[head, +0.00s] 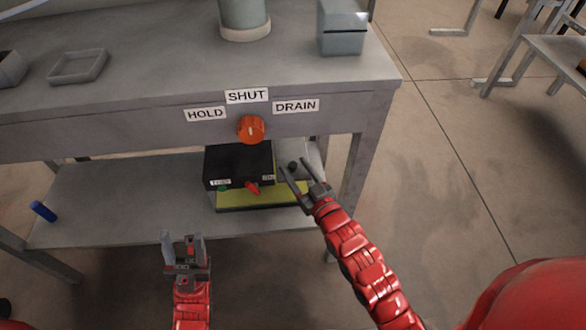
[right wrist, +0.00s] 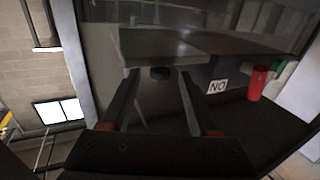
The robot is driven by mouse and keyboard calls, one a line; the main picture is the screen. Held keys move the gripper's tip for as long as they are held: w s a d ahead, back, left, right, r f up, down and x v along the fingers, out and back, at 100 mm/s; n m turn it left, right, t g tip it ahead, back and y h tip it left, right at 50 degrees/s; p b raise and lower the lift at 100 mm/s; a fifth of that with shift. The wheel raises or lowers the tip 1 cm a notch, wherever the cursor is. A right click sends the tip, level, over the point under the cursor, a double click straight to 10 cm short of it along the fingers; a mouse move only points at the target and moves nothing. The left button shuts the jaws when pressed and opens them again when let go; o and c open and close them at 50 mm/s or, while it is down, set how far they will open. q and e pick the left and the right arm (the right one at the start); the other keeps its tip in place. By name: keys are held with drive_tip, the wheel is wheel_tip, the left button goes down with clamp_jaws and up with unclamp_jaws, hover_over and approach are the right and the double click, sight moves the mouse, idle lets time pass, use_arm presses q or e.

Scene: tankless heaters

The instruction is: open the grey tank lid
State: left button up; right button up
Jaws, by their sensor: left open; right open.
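A grey tank with a flat grey top (head: 313,153), which I take for the lid, stands on the lower shelf right of a black box. Its black knob (head: 293,166) shows at the front; in the right wrist view the grey lid (right wrist: 150,47) is ahead, with the knob (right wrist: 160,73) under its front edge. My right gripper (head: 291,170) is open in front of the tank. In its wrist view its fingers (right wrist: 159,80) lie either side of the knob; contact cannot be told. My left gripper (head: 184,241) is open and empty, in front of the shelf.
The black box (head: 236,160) has a red switch (head: 253,188) and labels, over a yellow-green mat (head: 245,200). The tabletop (head: 180,60) overhangs the shelf, with an orange knob (head: 251,129) on its front. A table leg (head: 358,165) stands right of the tank. The left shelf is mostly clear.

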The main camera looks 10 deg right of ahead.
drive_tip(key=shift+x, duration=1.05)
clamp_jaws()
idle(0.7)
